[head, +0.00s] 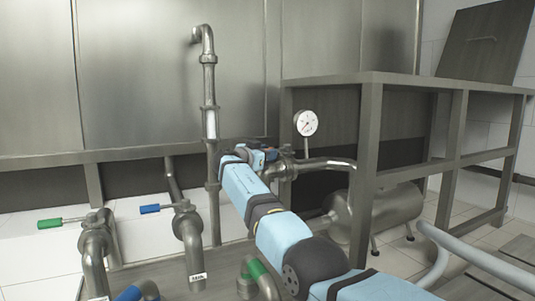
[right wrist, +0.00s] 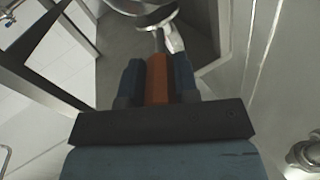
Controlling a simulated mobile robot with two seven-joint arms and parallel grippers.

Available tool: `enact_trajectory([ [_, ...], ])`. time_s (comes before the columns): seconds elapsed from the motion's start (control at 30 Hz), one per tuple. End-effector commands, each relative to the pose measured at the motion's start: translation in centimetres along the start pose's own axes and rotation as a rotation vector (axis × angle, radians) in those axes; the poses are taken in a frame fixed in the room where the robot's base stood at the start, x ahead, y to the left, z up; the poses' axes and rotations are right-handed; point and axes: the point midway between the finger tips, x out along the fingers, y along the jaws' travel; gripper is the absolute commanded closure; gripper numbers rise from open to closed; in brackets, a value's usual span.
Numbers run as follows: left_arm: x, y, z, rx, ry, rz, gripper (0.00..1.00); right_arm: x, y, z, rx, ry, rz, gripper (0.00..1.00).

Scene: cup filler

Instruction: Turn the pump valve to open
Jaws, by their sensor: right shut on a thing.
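My right gripper (head: 266,154) is at a valve on the pipe (head: 325,163) below the white dial gauge (head: 306,122). In the right wrist view, my right gripper (right wrist: 158,64) has its two blue fingers shut on an orange valve handle (right wrist: 158,82), one on each side. The handle's metal stem runs away from the fingers to bright metal pipework (right wrist: 146,10). The gripper and arm hide most of the handle in the head view. My left gripper is not in view.
Green (head: 49,223) and blue (head: 150,209) valve handles stick out at left. A tall vertical pipe (head: 209,120) stands just left of my right arm. A metal frame (head: 371,135) and a horizontal tank (head: 390,207) stand to the right.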

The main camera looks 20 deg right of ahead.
Motion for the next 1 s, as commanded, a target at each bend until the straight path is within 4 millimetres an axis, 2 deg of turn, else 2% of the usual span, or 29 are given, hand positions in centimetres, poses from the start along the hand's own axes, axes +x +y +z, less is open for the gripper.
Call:
enact_trajectory([
  [0.03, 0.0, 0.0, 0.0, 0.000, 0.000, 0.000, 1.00, 0.0, 0.0, 0.0, 0.001, -0.002, 0.000, 1.00],
  [0.07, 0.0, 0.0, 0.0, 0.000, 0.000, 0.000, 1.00, 0.0, 0.0, 0.0, 0.001, -0.002, 0.000, 0.67],
  [0.13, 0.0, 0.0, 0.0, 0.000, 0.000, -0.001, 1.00, 0.1, 0.0, 0.0, 0.001, -0.002, 0.000, 0.51],
  [0.17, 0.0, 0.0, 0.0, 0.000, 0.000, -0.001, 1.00, 0.0, 0.0, 0.0, 0.001, -0.002, 0.000, 0.46],
  [0.43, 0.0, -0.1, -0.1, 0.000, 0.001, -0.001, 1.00, 0.0, 0.0, 0.0, 0.001, -0.001, 0.000, 0.46],
  [0.57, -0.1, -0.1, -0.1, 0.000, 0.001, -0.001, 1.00, -0.9, -0.1, 0.0, 0.002, 0.000, -0.002, 0.46],
  [0.67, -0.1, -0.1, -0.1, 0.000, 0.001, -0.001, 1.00, -2.4, 0.0, 0.1, 0.003, -0.001, -0.001, 0.46],
  [1.0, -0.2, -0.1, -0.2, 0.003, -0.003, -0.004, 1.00, -10.2, -0.1, 0.0, 0.001, -0.002, -0.003, 0.46],
])
